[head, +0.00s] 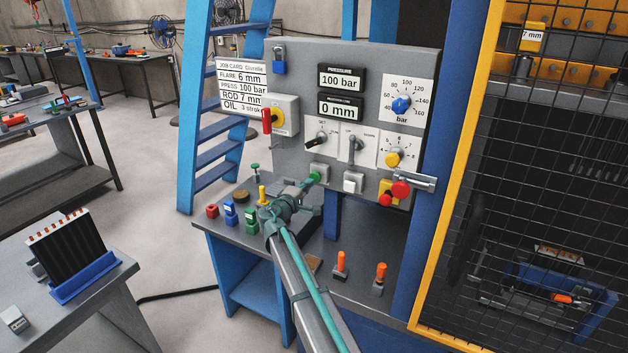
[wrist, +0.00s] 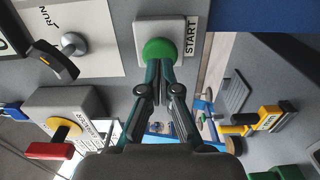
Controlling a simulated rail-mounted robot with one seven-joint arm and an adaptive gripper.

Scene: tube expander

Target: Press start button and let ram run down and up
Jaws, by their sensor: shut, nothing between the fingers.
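The green start button (wrist: 160,50) sits on a pale square housing beside the START label (wrist: 191,37) in the wrist view. In the head view the button (head: 315,178) shows at the bottom left of the grey control panel (head: 300,80). My gripper (wrist: 160,70) is shut and empty, its fingertips at the button's lower edge in the picture. They look in contact, but I cannot tell whether the button is pushed in. The pressure display (head: 341,79) reads 100 bar and the display below it (head: 340,108) reads 0 mm. I cannot make out the ram.
A red-handled yellow switch (head: 280,116) is on the panel's left. A red mushroom button (head: 400,190) and a latch bar (head: 414,179) are at its lower right. A yellow-framed mesh guard (head: 520,170) stands at right. Small coloured items, including a red one (head: 212,211), stand on the bench below.

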